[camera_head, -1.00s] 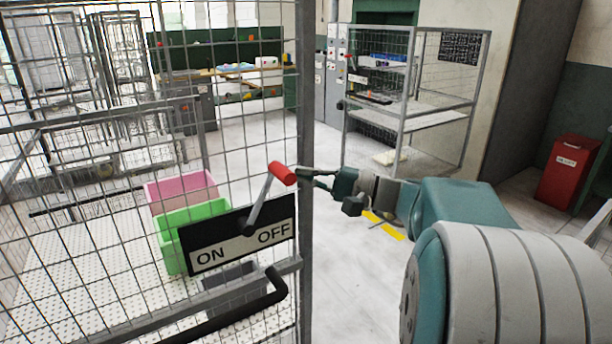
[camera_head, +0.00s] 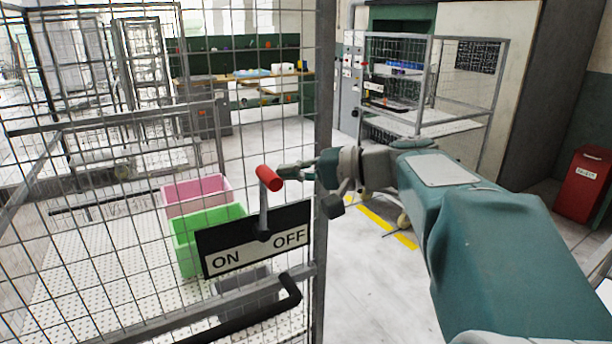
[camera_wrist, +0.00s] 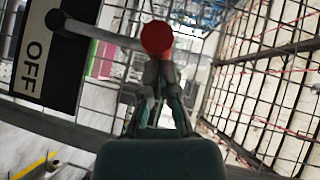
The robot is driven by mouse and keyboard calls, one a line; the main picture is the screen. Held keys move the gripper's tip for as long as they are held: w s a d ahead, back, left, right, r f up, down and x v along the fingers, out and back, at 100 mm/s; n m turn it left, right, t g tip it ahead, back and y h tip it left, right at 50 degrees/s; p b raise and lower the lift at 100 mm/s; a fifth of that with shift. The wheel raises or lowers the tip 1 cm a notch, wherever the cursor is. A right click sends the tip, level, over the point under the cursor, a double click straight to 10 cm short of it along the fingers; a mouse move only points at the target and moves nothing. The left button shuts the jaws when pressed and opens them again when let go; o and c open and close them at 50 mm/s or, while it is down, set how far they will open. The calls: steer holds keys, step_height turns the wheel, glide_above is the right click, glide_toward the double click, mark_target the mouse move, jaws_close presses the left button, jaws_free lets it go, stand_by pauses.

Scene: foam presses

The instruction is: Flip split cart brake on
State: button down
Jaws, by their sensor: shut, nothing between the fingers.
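The brake is a lever with a red cylindrical knob (camera_head: 269,178) on a grey stem (camera_head: 264,215), in front of a black and white plate (camera_head: 225,260) marked ON at left and OFF at right. The stem stands nearly upright, between the two words. My gripper (camera_head: 283,173) is shut, with its fingertips at the right side of the red knob. In the wrist view the red knob (camera_wrist: 157,38) sits just beyond the closed fingertips (camera_wrist: 160,68); nothing is between them. The plate (camera_wrist: 35,65) with OFF shows at the left there.
The plate is on a wire mesh cart (camera_head: 318,130) with a black handle (camera_head: 270,300) below it. Pink (camera_head: 195,190) and green (camera_head: 190,245) bins stand behind the mesh. Open floor (camera_head: 365,290) lies to the right. A shelf cart (camera_head: 430,85) and a red bin (camera_head: 583,185) stand farther back.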

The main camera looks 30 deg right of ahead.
steer(key=a+n+g+h, duration=0.1)
steer(key=a+n+h, duration=0.1)
steer(key=a, duration=0.6)
steer(key=shift+s+a+f+n+h, duration=0.2)
steer(key=shift+a+n+h, duration=0.15)
steer(key=shift+h, duration=0.45)
